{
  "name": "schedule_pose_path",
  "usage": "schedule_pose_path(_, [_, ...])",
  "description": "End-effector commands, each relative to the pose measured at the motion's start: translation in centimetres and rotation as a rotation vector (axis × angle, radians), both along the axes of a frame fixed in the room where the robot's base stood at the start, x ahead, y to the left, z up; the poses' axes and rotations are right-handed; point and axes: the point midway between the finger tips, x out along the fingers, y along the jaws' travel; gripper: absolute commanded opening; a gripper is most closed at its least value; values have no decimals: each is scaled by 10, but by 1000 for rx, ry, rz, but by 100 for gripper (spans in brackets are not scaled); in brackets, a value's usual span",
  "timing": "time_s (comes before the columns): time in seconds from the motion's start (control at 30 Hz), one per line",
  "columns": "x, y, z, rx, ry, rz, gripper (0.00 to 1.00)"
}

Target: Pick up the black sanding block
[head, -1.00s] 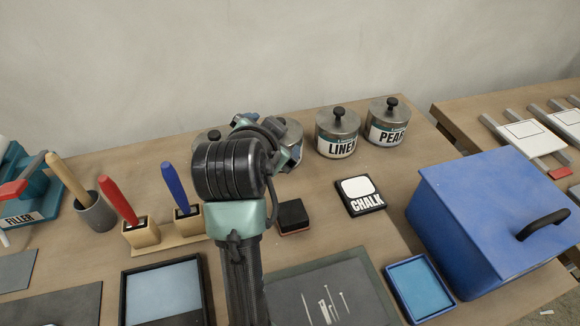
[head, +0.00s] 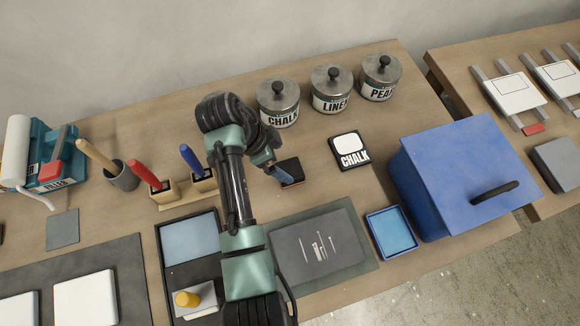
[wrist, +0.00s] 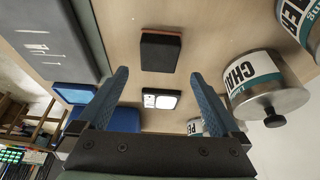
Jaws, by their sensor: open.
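The black sanding block (head: 291,171) has a black top and a reddish lower edge. It lies flat on the wooden table, right of the brush holders and left of the chalk card. In the wrist view the block (wrist: 160,52) shows ahead of the fingertips, roughly centred between them. My gripper (head: 283,176) is beside and over the block in the head view and hides part of it. In the wrist view my gripper (wrist: 158,82) has its two blue fingers spread wide, with nothing between them. Whether a finger touches the block cannot be told.
Metal tins marked chalk (head: 278,103), linen (head: 331,91) and pearl (head: 380,79) stand behind. A chalk card (head: 349,151) lies to the right, beyond it a blue box (head: 455,175). A red-handled tool (head: 146,174) and a blue-handled one (head: 192,160) stand left. A grey board (head: 318,250) lies in front.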

Motion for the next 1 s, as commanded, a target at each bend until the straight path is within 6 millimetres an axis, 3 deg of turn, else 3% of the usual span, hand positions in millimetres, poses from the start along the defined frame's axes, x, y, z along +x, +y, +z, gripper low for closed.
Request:
schedule_pose_path(0.33, [2,-11,-27,0,0,1,100])
schedule_pose_path(0.6, [4,-22,-61,0,-1,0,100])
schedule_pose_path(0.93, [5,-24,-67,1,-4,2,100])
schedule_pose_path(1.0, [5,-24,-67,1,-4,2,91])
